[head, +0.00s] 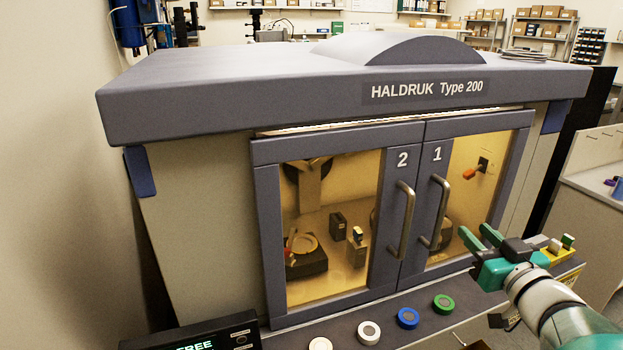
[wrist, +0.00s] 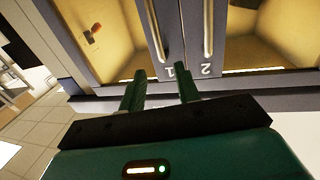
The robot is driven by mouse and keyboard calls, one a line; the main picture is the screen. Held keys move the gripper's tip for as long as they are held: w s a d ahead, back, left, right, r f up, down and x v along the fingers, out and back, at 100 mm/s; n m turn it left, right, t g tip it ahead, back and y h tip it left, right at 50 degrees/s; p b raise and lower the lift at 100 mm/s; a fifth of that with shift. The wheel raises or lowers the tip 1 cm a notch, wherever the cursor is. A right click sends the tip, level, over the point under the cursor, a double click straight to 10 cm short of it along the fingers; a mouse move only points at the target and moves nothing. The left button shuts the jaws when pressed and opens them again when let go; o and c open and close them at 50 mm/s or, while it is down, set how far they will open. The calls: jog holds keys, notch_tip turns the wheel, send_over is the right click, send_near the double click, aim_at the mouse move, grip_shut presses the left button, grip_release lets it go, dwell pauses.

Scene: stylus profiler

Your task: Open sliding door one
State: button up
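Sliding door one (head: 437,153) is the right-hand door of the grey HALDRUK cabinet, with a yellow-tinted window and a "1" label. Its edge meets door two (head: 394,262), and both look closed. Door one's upright bar handle (head: 443,212) is near the middle seam. My gripper (head: 479,237) is in front of door one, to the right of the handle, open and empty. In the wrist view, turned upside down, my two fingers (wrist: 162,76) are apart and point towards the doors. Door one's handle (wrist: 155,30) shows beyond them, not between the fingertips.
A ledge below the doors carries several round coloured caps, including a green one (head: 443,303) and a blue one (head: 408,318). A yellow box (head: 553,251) sits behind my gripper. A display panel (head: 195,340) is at lower left. Door two's handle (head: 402,220) is close to door one's.

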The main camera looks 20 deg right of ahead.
aim_at(446, 203)
jog(key=w, duration=0.4)
jog(key=w+d, duration=0.1)
jog(key=w, duration=0.3)
jog(key=w+d, duration=0.1)
jog(key=w, duration=0.3)
jog(key=shift+w+d, duration=0.2)
jog(key=shift+w, duration=0.15)
jog(key=shift+c, duration=0.2)
grip_shut()
